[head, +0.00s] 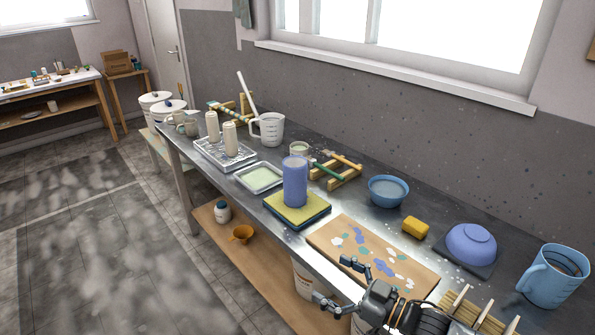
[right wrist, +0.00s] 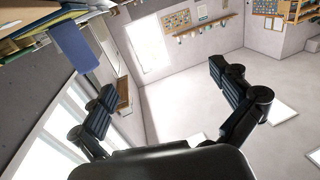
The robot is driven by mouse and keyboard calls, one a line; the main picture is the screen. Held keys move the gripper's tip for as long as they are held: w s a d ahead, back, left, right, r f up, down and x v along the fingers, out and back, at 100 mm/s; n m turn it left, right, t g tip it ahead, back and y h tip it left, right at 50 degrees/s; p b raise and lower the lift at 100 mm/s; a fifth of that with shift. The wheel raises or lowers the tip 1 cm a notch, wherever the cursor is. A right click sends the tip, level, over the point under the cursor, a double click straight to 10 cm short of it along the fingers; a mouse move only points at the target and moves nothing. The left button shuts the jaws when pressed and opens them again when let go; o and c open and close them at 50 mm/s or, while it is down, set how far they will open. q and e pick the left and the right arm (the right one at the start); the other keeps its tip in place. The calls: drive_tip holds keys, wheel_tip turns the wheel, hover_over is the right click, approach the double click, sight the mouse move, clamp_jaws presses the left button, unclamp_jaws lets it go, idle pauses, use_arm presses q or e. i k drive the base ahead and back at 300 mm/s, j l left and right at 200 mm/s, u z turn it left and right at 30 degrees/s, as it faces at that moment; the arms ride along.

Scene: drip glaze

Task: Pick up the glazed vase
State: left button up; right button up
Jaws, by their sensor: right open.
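A blue-purple cylindrical vase (head: 295,182) stands upright on a yellow and dark-blue slab (head: 298,211) near the middle of the workbench. It seems to show upside down at the upper left of the right wrist view (right wrist: 73,46). Two cream cylindrical pieces (head: 212,125) (head: 230,138) stand on a wire rack further left. My right gripper (head: 330,279) is open and empty at the bench's front edge, by the paint-marked board, to the right of and nearer than the blue vase. Its spread fingers show in the right wrist view (right wrist: 160,92). My left gripper is not in view.
The paint-marked board (head: 405,285) lies right of the vase. A small wooden rack (head: 338,180) stands close behind it and a square tray (head: 260,179) lies left. A blue bowl (head: 389,190), yellow sponge (head: 415,228), overturned bowl (head: 472,243) and blue mug (head: 553,276) are further right.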

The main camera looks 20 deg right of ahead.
sight(295, 166)
drive_tip(key=i+l, duration=0.35)
drive_tip(key=i, duration=0.15)
drive_tip(key=i+l, duration=0.4)
drive_tip(key=i, duration=0.05)
